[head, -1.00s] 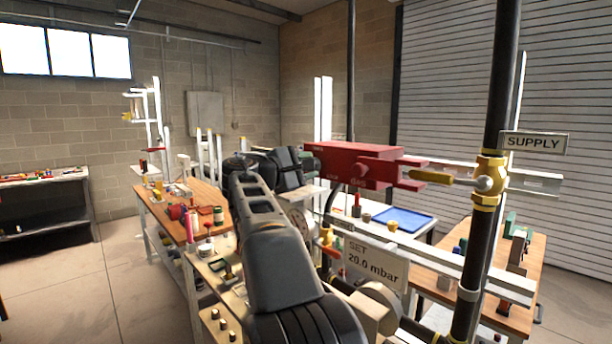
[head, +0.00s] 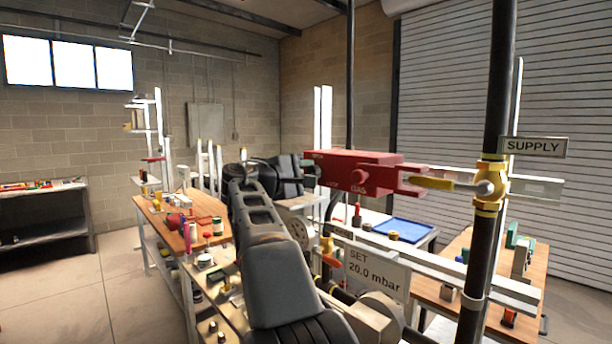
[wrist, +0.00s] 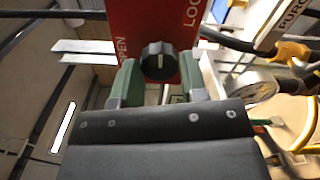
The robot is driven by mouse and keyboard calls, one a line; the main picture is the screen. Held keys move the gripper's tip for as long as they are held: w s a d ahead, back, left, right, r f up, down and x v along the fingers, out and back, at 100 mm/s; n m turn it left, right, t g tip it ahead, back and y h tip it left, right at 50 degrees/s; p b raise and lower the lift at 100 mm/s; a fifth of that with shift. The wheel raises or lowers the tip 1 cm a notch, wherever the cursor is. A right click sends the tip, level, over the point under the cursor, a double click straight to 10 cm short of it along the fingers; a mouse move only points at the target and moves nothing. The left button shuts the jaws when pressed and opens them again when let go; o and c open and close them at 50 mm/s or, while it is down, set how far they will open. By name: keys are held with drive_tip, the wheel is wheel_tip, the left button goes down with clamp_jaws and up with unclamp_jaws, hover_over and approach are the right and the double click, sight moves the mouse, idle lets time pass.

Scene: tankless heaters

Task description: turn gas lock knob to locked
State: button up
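The gas lock is a red box (head: 350,172) marked GAS, beside the black supply pipe in the head view. In the wrist view its red face (wrist: 125,25) carries the words OPEN at left and LOC… at right, the latter cut off by the frame. The black gas lock knob (wrist: 159,62) sits on this face, with a pale mark near its middle. My gripper (wrist: 160,78) is open, with green-padded fingertips to the left and right of the knob. Small gaps seem to show beside the knob. In the head view the gripper (head: 308,166) meets the box's left end and hides the knob.
A yellow valve lever (head: 440,183) and brass valve (head: 490,186) stand right of the box, below a SUPPLY sign (head: 533,146). A SET 20.0 mbar sign (head: 377,272) and white rail (head: 440,262) are below. A cluttered wooden bench (head: 180,222) is at left.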

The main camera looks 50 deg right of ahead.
drive_tip(key=o, duration=0.4)
drive_tip(key=shift+o, duration=0.2)
drive_tip(key=w+a+b, duration=0.1)
drive_tip(key=a, duration=1.2)
drive_tip(key=shift+a, duration=0.4)
